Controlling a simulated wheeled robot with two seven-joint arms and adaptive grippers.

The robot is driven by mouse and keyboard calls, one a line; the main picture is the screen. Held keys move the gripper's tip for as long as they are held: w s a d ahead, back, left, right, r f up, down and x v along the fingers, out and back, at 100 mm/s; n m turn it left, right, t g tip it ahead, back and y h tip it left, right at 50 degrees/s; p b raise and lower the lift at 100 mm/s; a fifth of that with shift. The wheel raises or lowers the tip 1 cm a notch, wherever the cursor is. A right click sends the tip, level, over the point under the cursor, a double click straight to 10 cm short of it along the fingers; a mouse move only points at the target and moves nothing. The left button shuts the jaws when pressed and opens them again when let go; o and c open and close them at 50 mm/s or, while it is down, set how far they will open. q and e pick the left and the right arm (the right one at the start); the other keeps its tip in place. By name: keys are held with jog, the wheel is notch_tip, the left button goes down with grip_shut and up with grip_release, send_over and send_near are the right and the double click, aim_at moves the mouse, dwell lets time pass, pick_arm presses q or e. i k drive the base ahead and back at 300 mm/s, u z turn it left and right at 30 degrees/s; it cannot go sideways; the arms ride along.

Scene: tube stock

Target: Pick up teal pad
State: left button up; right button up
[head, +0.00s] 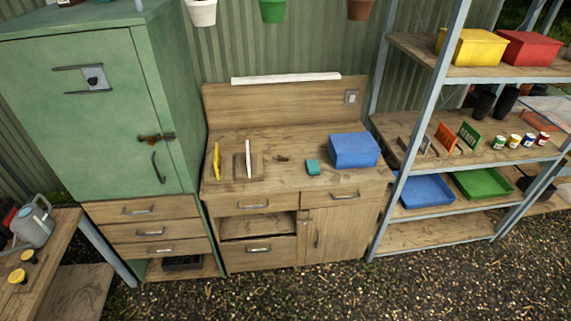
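A small teal pad (313,167) lies on the wooden workbench top (270,145), near its front edge and right of the middle. It sits just left of a blue box (354,150), with a small gap or light contact that I cannot tell apart. Neither of my grippers shows in the head view.
A yellow upright piece (216,161) and a white one (248,158) stand at the bench's left. A green cabinet (80,110) stands left of the bench. Metal shelving (440,70) with bins and trays stands right. Gravel floor (330,285) in front is clear.

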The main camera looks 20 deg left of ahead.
aim_at(313, 170)
jog(key=u, duration=0.7)
jog(key=i, duration=0.6)
jog(key=u, duration=0.55)
jog(key=i, duration=0.7)
jog(key=z, duration=0.2)
